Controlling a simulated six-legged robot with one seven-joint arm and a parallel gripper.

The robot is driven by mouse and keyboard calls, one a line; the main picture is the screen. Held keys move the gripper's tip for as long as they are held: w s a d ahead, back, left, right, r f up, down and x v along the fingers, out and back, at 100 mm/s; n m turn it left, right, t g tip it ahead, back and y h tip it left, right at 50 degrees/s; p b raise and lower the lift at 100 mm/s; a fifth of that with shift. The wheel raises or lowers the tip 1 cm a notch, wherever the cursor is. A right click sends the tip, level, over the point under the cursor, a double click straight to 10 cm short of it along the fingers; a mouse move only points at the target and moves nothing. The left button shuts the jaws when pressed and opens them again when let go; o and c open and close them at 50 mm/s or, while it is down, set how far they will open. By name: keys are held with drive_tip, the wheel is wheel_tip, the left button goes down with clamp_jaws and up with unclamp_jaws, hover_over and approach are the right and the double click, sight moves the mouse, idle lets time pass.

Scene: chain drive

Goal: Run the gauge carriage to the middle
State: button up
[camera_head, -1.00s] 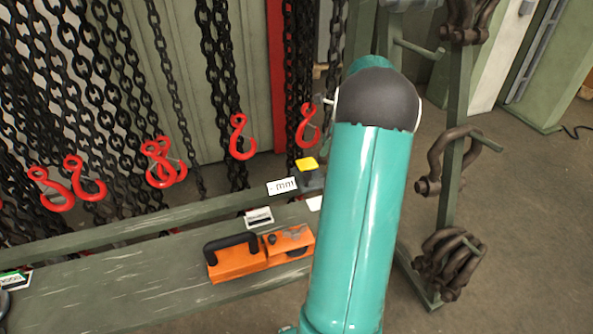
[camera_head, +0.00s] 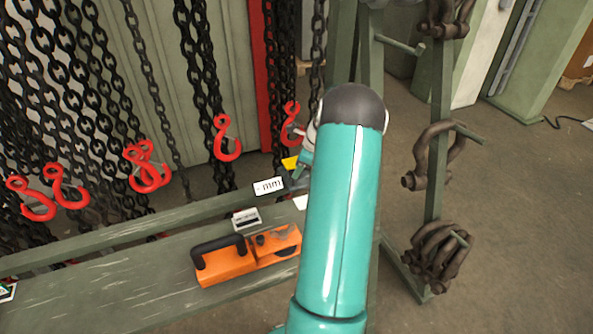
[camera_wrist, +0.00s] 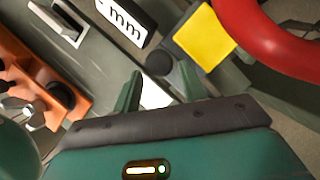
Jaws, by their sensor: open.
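The gauge carriage seems to be the dark grey block with a yellow top (camera_wrist: 204,37) and a round dark knob (camera_wrist: 160,63) in the wrist view. Its yellow part (camera_head: 289,163) also shows in the head view, partly hidden by my arm, at the right end of the green rail. A white "- mm" plate (camera_wrist: 124,19) sits beside it. My gripper (camera_wrist: 160,75) is open and empty. Its two teal fingers frame the knob from either side; I cannot tell whether they touch it or how deep they reach. In the head view my arm mostly hides the gripper.
An orange tool with a black handle (camera_head: 224,262) lies on the green bench (camera_head: 110,300). A small plate (camera_head: 246,219) stands behind it. Chains with red hooks (camera_head: 228,138) hang behind the rail. A red hook (camera_wrist: 262,35) is close on the right. Shackles (camera_head: 440,258) hang at right.

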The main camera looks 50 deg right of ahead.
drive_tip(key=shift+x, duration=0.95)
drive_tip(key=shift+w, duration=0.1)
clamp_jaws()
drive_tip(key=w+a, duration=0.6)
drive_tip(key=a, duration=0.4)
drive_tip(key=w+a, duration=0.6)
drive_tip(key=a, duration=0.5)
drive_tip(key=w+a, duration=0.7)
drive_tip(key=a, duration=0.4)
drive_tip(key=shift+r, duration=0.1)
unclamp_jaws()
drive_tip(key=shift+s, duration=0.1)
drive_tip(key=v, duration=1.3)
drive_tip(key=shift+s+r, duration=0.2)
drive_tip(key=shift+r, duration=0.1)
